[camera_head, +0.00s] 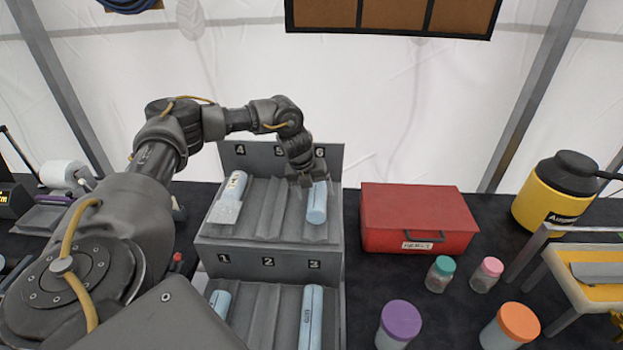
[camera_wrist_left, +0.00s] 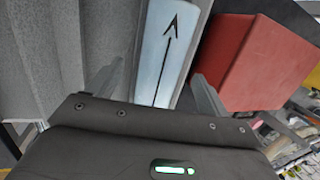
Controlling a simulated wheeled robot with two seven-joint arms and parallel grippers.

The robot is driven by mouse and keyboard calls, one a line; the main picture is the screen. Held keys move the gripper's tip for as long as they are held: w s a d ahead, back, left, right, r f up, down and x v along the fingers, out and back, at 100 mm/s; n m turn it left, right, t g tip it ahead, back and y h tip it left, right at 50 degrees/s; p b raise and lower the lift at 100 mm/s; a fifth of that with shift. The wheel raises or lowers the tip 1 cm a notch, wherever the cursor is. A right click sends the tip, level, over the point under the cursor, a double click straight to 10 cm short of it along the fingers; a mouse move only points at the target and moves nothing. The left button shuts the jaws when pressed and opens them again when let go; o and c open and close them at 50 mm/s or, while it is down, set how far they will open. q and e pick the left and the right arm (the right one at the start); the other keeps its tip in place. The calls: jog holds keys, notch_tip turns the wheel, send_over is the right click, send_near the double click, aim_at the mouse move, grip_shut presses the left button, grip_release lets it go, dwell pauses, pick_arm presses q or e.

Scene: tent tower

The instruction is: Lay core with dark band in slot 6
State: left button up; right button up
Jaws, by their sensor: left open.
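A light blue core (camera_head: 317,205) lies lengthwise in slot 6, the right upper slot of the grey two-tier rack (camera_head: 273,252). My left gripper (camera_head: 313,186) is open at the far end of this core. In the left wrist view the core (camera_wrist_left: 160,50), marked with a black arrow, lies between the two spread fingers, with gaps on both sides. No dark band is visible on it; the gripper hides part of it. Slot 4 holds another core (camera_head: 235,187) with a pale wrap or label. Slot 5 is empty.
Lower slots 1 and 3 hold light blue cores (camera_head: 219,302) (camera_head: 311,318); slot 2 looks empty. A red box (camera_head: 415,215) stands close to the rack's right side. Jars with purple (camera_head: 401,319), orange, teal and pink lids stand in front of it.

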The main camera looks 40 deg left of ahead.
pick_arm(q)
jog(key=v, duration=0.2)
jog(key=b+v, duration=0.1)
jog(key=v, duration=0.1)
jog(key=d+v, duration=0.1)
jog(key=v, duration=0.2)
jog(key=shift+w+r, duration=0.1)
jog(key=shift+w, duration=0.1)
jog(key=shift+s+a+r, duration=0.15)
jog(key=shift+r, duration=0.5)
pick_arm(e)
jog(key=shift+s+a+f, duration=0.1)
jog(key=shift+a+f, duration=0.15)
jog(key=shift+f, duration=0.25)
jog(key=shift+s+a+f, duration=0.1)
jog(key=shift+a+f, duration=0.1)
jog(key=shift+f, duration=0.25)
jog(key=shift+w+d, duration=0.1)
jog(key=shift+d, duration=0.2)
